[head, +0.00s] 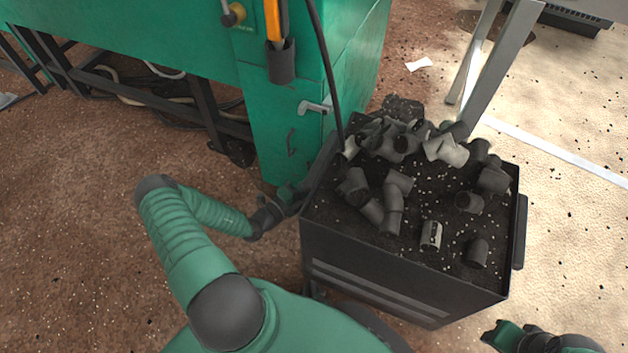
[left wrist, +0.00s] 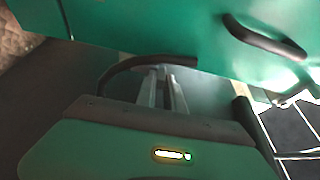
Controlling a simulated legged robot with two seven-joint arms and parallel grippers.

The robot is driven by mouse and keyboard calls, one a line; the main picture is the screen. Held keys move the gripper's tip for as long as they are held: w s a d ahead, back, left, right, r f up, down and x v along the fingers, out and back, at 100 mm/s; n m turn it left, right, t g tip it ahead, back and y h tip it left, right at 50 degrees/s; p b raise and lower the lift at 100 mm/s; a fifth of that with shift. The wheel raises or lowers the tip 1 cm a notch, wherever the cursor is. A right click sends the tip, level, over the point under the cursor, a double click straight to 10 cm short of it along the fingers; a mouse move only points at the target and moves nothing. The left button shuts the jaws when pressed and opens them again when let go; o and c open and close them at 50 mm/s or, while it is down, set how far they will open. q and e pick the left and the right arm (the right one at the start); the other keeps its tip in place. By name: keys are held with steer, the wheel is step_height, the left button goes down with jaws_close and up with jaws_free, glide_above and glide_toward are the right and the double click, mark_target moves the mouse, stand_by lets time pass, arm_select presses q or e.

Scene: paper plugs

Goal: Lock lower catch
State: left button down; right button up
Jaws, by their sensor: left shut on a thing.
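The green machine cabinet (head: 280,110) stands at the top centre of the head view, with a metal lever catch (head: 316,107) on its upper front and a dark pull handle (head: 291,142) below. My left gripper (head: 289,196) is low at the cabinet's base, beside the cart; its fingertips are hard to make out there. In the left wrist view its two metal fingers (left wrist: 162,88) are shut on a dark curved bar (left wrist: 140,66), which may be the lower catch. The pull handle also shows there (left wrist: 265,38). My right gripper (head: 503,335) is at the bottom right, its jaws unclear.
A black cart (head: 375,285) filled with dark pipe fittings (head: 392,200) stands close to the right of my left gripper. A black cable (head: 325,60) hangs before the cabinet. A grey metal leg (head: 495,65) stands behind. The brown floor at left is open.

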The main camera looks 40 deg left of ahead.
arm_select(q)
steer(key=a+f+n+t+y+b, duration=0.1)
steer(key=a+f+n+y+b, duration=0.1)
steer(key=n, duration=0.9)
steer(key=s+a+f+n+t+y+b, duration=0.1)
steer(key=f+n+y+b, duration=0.4)
steer(key=n, duration=0.6)
steer(key=shift+s+a+t+y+b, duration=0.2)
steer(key=shift+a+t+y+b, duration=0.35)
steer(key=shift+y+b, duration=0.25)
steer(key=shift+d+n, duration=0.1)
steer(key=shift+n, duration=0.2)
steer(key=c, duration=1.4)
jaws_free()
steer(key=shift+c, duration=0.2)
steer(key=p+v, duration=0.3)
steer(key=v, duration=0.4)
steer(key=shift+s+f, duration=0.2)
steer(key=shift+f, duration=0.05)
